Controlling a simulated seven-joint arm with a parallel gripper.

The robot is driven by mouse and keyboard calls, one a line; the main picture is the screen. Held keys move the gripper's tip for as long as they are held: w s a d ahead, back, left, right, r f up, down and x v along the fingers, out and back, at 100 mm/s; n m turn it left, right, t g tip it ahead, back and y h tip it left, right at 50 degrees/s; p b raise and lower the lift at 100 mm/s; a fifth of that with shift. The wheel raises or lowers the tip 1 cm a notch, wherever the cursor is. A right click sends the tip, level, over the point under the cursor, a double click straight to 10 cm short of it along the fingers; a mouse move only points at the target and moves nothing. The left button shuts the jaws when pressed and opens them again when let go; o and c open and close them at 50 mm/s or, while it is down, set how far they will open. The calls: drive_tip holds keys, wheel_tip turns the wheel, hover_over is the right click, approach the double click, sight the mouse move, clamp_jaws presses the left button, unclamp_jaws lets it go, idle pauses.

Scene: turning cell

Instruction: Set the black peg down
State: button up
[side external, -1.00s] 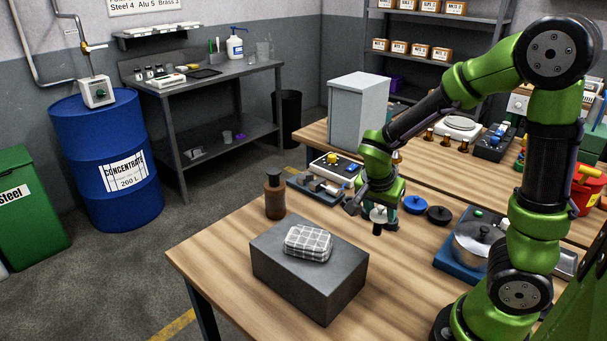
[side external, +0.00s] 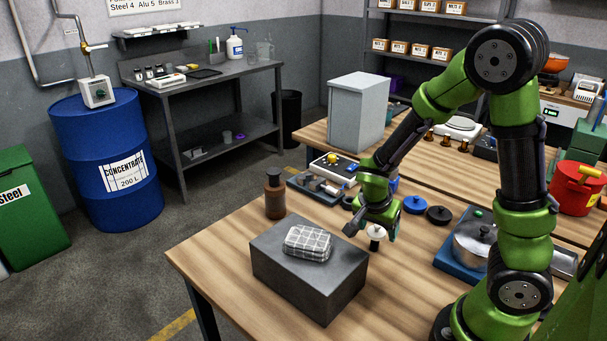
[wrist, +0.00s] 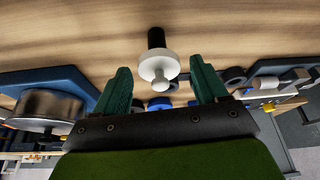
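The black peg (side external: 374,245) has a white flange and knob on top. It stands upright on the wooden table (side external: 215,250), right of the grey block. In the wrist view the peg (wrist: 156,38) shows its white knob toward me, with its black end farther off against the wood. My gripper (side external: 376,228) is at the peg's white top. In the wrist view my gripper (wrist: 161,78) is open, its green fingers spread with a clear gap on both sides of the peg. The contact under the peg's foot is too small to see clearly.
The grey block (side external: 340,290) carries a grid-patterned pad (side external: 307,242). A brown bottle (side external: 275,196) and a blue tray of parts (side external: 315,187) stand behind it. Blue (side external: 415,204) and black (side external: 439,215) discs lie behind the gripper. A pot (side external: 474,243) sits to the right.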

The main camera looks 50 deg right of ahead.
drive_tip(key=s+a+r+n+t+y, duration=0.2)
drive_tip(key=a+r+n, duration=0.4)
drive_tip(key=r, duration=0.4)
drive_tip(key=s+a+r+n+t+y, duration=0.3)
drive_tip(key=a+r+n, duration=0.3)
drive_tip(key=a+r, duration=0.2)
wheel_tip(320, 180, up, 2)
drive_tip(key=shift+s+a+r+t+y, duration=0.15)
drive_tip(key=shift+a+t+y, duration=0.25)
drive_tip(key=shift+t+y, duration=0.4)
idle(0.5)
